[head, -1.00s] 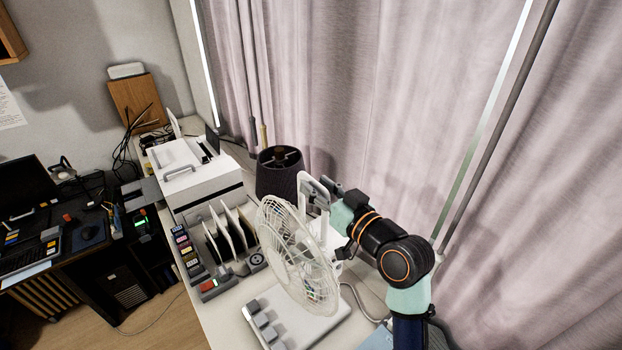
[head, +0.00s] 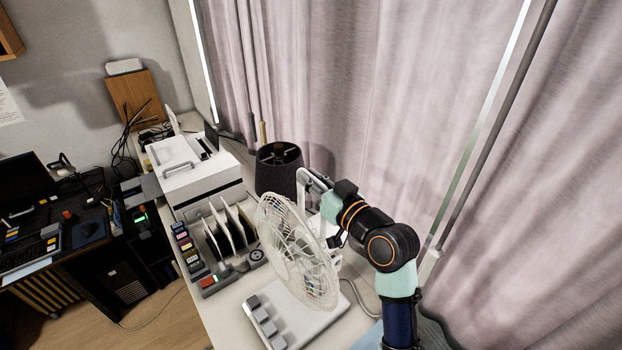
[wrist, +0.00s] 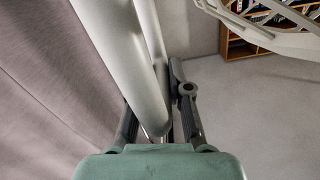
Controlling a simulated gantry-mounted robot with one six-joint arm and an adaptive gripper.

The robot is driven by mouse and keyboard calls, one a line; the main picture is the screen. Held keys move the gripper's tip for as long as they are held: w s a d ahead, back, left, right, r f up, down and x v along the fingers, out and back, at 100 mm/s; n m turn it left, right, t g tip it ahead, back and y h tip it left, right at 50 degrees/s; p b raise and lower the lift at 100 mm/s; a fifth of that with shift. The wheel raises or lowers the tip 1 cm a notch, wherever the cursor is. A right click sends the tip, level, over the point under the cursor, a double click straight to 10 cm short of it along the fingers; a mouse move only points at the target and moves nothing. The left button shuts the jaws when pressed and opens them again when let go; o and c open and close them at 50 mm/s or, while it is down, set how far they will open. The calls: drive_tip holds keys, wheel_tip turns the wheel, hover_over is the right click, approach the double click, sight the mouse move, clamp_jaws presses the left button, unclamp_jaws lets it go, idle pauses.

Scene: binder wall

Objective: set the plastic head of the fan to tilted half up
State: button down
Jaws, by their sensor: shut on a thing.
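The white plastic fan stands on the desk, its round caged head (head: 283,240) facing the lower left in the head view. Its face looks tilted slightly upward. Its base (head: 318,322) carries several grey buttons. A pale loop-shaped part (head: 309,180) rises behind the cage. My gripper is behind the fan head, largely hidden in the head view. In the wrist view my gripper (wrist: 160,125) has its dark fingers closed around a pale tubular part of the fan (wrist: 142,75). Part of the cage (wrist: 265,35) shows at upper right there.
A dark round lampshade (head: 278,178) stands just behind the fan. A file rack (head: 228,240) and a white printer-like box (head: 195,172) are to the left. The curtain (head: 400,100) hangs close behind my arm. A cable runs right of the fan's base.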

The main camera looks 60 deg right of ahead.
drive_tip(key=s+d+m, duration=0.2)
drive_tip(key=s+d, duration=0.1)
drive_tip(key=d, duration=0.2)
drive_tip(key=shift+d+m, duration=0.25)
drive_tip(key=shift+m, duration=0.15)
drive_tip(key=c, duration=1.1)
unclamp_jaws()
drive_tip(key=v, duration=1.2)
drive_tip(key=shift+a, duration=0.1)
